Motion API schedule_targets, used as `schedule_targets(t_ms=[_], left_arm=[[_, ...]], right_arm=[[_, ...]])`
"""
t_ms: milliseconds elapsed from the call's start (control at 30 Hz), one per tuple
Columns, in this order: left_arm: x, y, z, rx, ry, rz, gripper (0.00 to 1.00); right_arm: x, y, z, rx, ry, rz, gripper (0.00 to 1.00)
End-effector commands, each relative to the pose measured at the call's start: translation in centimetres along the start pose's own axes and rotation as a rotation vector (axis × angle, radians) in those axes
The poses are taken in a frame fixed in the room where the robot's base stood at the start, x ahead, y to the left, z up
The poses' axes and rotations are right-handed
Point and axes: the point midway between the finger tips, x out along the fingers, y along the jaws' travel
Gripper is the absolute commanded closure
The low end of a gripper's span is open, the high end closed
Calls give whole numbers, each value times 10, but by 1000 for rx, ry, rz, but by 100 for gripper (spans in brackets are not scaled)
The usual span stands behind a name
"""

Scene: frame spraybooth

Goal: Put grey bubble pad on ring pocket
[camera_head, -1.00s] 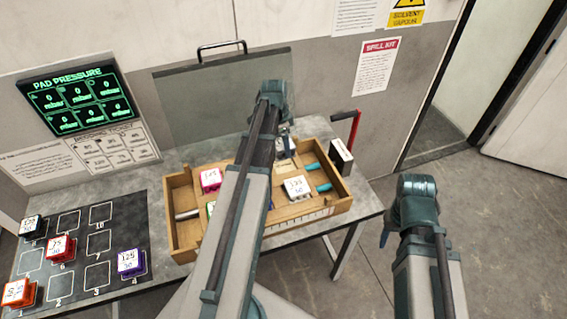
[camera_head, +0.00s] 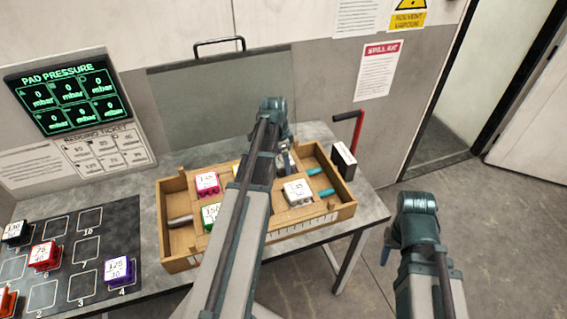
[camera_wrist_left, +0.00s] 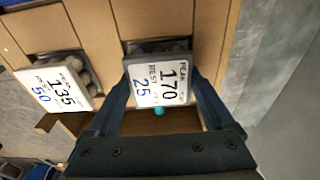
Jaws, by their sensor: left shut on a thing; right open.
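My left gripper (camera_head: 284,160) is over the back right part of the wooden tray (camera_head: 180,263). In the left wrist view its fingers (camera_wrist_left: 161,92) are shut on a square pad (camera_wrist_left: 158,82) with a dark grey rim, a white label reading 170 and 25, and dark grey bubbles beneath. I cannot tell whether the pad touches the tray. A white-topped pad marked 135 and 50 (camera_head: 298,191), with grey bubbles, sits in the tray; it also shows in the left wrist view (camera_wrist_left: 54,83). I cannot tell which pocket is the ring pocket. My right gripper (camera_head: 386,248) is open, off the table's right side.
The tray also holds a pink pad (camera_head: 207,183), a green pad (camera_head: 211,215) and a partly hidden yellow pad (camera_head: 236,170). A dark mat (camera_head: 65,265) at left bears red, purple and black pads.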

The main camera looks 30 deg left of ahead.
Motion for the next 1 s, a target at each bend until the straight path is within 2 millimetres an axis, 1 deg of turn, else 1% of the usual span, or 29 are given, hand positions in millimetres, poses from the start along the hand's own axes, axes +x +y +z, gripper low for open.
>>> schedule_targets(t_ms=[200, 233, 267, 300, 667, 867, 1000], left_arm=[[5, 0, 1, 0, 0, 0, 68], [3, 0, 0, 0, 0, 0, 8], [2, 0, 0, 0, 0, 0, 3], [2, 0, 0, 0, 0, 0, 0], [-1, 0, 0, 0, 0, 0, 0], [-16, 0, 0, 0, 0, 0, 0], [-35, 0, -1, 0, 0, 0, 0]], right_arm=[[5, 0, 0, 0, 0, 0, 50], [3, 0, 0, 0, 0, 0, 50], [2, 0, 0, 0, 0, 0, 50], [2, 0, 0, 0, 0, 0, 50], [-1, 0, 0, 0, 0, 0, 50], [-16, 2, 1, -1, 0, 0, 50], [-34, 3, 2, -1, 0, 0, 50]])
